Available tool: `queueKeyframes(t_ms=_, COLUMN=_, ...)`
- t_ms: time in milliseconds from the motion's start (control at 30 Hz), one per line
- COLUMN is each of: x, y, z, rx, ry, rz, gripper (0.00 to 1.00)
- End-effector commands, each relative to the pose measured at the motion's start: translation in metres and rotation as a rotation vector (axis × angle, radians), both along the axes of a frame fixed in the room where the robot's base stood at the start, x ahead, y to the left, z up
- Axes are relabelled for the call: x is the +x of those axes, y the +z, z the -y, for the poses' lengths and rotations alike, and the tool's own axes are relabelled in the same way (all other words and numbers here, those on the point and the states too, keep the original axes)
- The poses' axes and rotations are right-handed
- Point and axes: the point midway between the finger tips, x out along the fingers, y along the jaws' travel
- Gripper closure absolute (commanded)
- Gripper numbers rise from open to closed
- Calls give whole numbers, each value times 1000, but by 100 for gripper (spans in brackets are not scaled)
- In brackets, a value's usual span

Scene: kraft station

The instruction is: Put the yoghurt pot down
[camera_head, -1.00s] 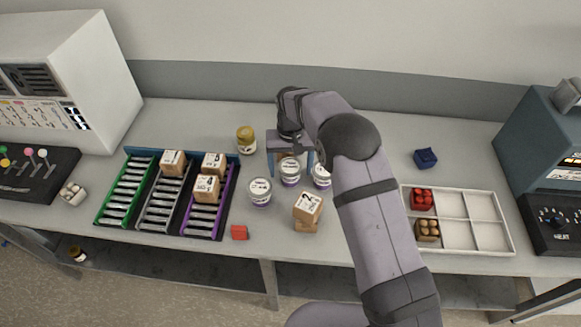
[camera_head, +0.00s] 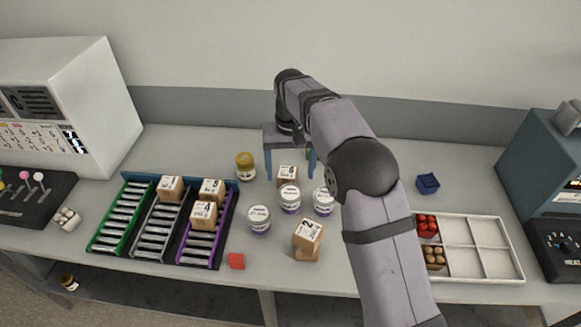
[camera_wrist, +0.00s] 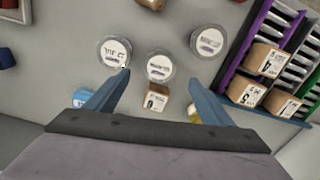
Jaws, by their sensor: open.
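Three white-lidded yoghurt pots stand upright on the grey table: a left pot (camera_head: 259,219), a middle pot (camera_head: 290,198) and a right pot (camera_head: 323,202). I cannot tell which one the task means. My gripper (camera_head: 290,178) is open and empty, raised behind the middle pot, fingers pointing down. In the wrist view the middle pot (camera_wrist: 160,67) lies just beyond the gap between the fingertips (camera_wrist: 161,83), apart from both. A small cardboard box (camera_head: 288,174) shows between the fingers, and also in the wrist view (camera_wrist: 155,98).
A jar with a mustard lid (camera_head: 245,166) stands left of my gripper. Stacked boxes (camera_head: 308,238) are in front of the pots. A coloured rack (camera_head: 152,228) with boxes is left, with a red block (camera_head: 236,261) beside it. A white divided tray (camera_head: 487,279) and blue block (camera_head: 428,183) are right.

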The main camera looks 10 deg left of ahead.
Motion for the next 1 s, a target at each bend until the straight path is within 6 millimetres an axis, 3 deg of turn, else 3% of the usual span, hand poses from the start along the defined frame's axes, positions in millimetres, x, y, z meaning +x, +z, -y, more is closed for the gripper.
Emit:
queueKeyframes(t_ms=200, x=0, y=17, z=0, rx=0, ry=0, rz=0, gripper=25)
queueKeyframes(t_ms=633, x=-3, y=22, z=8, rx=0, ry=-6, rz=0, gripper=25)
queueKeyframes(t_ms=833, x=-20, y=24, z=44, rx=-1, ry=-29, rz=0, gripper=25)
queueKeyframes(t_ms=1000, x=-54, y=21, z=90, rx=-1, ry=-59, rz=0, gripper=25)
